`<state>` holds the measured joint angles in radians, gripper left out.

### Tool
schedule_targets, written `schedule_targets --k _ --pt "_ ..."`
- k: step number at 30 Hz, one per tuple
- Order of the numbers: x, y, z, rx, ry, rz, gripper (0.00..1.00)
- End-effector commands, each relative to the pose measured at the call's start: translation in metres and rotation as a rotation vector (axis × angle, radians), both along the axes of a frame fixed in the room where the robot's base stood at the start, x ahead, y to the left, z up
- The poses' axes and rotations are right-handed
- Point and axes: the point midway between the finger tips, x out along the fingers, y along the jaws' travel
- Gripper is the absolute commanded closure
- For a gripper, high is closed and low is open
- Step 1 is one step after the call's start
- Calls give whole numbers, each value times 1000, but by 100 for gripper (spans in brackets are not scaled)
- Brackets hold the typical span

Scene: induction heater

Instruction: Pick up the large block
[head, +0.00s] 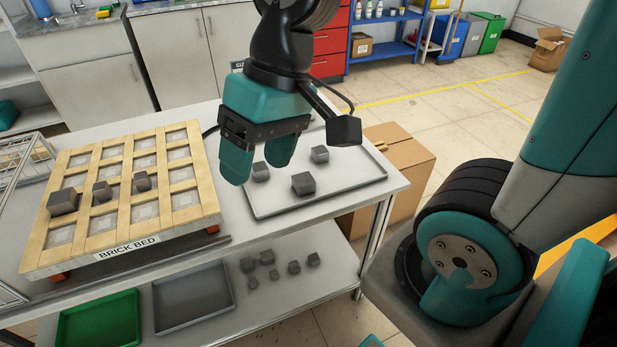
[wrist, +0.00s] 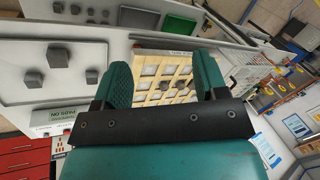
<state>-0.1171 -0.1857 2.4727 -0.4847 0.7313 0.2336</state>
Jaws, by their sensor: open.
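Three grey blocks lie on the grey tray (head: 345,187): a front block (head: 303,183), a back right block (head: 320,154) and a left block (head: 260,172) close to my fingers. The front one looks the largest of these. On the wooden brick bed (head: 120,245) sit three more grey blocks; the leftmost block (head: 63,202) looks largest there. I cannot tell which is the large block meant. My gripper (head: 259,163) is open and empty above the tray's left end. In the wrist view, my gripper (wrist: 163,78) has its fingers apart with the brick bed (wrist: 150,98) beyond.
The lower shelf holds several small blocks (head: 267,257), a grey tray (head: 193,297) and a green tray (head: 98,325). A wire rack (head: 22,160) stands left of the bed. A cardboard box (head: 405,160) is right of the table.

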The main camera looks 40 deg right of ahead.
Motion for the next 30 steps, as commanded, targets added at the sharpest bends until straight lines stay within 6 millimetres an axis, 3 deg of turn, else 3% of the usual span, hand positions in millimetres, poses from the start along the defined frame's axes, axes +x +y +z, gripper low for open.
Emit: schedule_targets --k 3,7,9,12,15,20,30 --pt "67 -49 -28 9 172 -497 34" --pt "124 -127 -65 44 369 -1076 34" --pt "142 -170 -86 68 467 -1347 34" --pt "154 -222 -113 102 580 -1652 34" --pt "156 -255 -130 127 654 -1845 34" --pt "157 -267 -151 139 698 -1947 34" --pt "164 -239 -220 138 699 -1944 34"
